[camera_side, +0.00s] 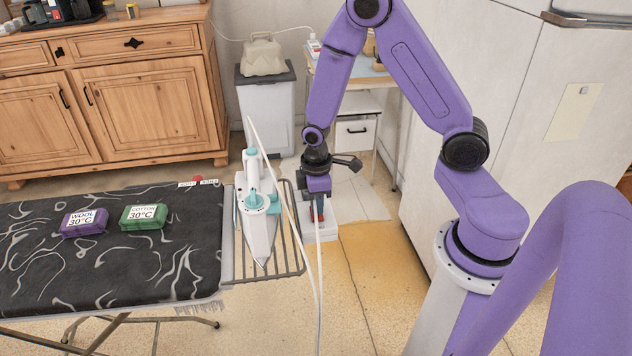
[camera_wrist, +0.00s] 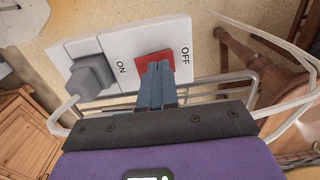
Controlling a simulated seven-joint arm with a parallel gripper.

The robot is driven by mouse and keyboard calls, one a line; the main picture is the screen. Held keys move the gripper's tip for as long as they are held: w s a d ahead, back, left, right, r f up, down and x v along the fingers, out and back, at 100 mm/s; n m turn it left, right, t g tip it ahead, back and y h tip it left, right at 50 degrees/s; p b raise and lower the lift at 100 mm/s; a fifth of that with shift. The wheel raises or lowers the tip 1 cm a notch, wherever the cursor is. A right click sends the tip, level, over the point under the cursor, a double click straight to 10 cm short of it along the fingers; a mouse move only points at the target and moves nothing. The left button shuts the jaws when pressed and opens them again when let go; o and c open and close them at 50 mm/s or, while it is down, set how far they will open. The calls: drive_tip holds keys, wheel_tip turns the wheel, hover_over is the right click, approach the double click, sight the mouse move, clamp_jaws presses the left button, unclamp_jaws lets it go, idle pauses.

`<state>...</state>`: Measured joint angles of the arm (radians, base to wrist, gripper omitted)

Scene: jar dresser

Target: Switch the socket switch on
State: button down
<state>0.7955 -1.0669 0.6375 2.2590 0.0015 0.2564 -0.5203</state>
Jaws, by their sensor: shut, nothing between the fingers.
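The white socket box (camera_wrist: 112,42) fills the upper part of the wrist view, with a red rocker switch (camera_wrist: 180,58) between the words ON and OFF. A grey plug (camera_wrist: 92,72) sits in its left part.
The ironing board (camera_side: 195,262) stands to the left, with an iron (camera_side: 258,222) on its wire rack (camera_side: 290,262) close to my gripper. A white cord (camera_side: 318,270) hangs near the socket. Purple wool (camera_side: 84,222) and green cotton (camera_side: 143,216) blocks lie on the board.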

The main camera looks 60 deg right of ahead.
sight(317, 217)
wheel_tip(317, 217, up, 14)
drive_tip(key=shift+s+a+f, duration=0.2)
drive_tip(key=shift+a, duration=0.2)
drive_tip(key=shift+s, duration=0.1)
idle(0.4)
drive_tip(key=s+a+r+n, duration=0.1)
drive_tip(key=s+a+r, duration=0.1)
drive_tip(key=s, duration=0.8)
drive_tip(key=s+a+r+n, duration=0.2)
drive_tip(key=s+a+r, duration=0.1)
drive_tip(key=s, duration=0.6)
drive_tip(key=shift+s+a+n, duration=0.3)
drive_tip(key=shift+s+a, duration=0.1)
drive_tip(key=shift+a, duration=0.35)
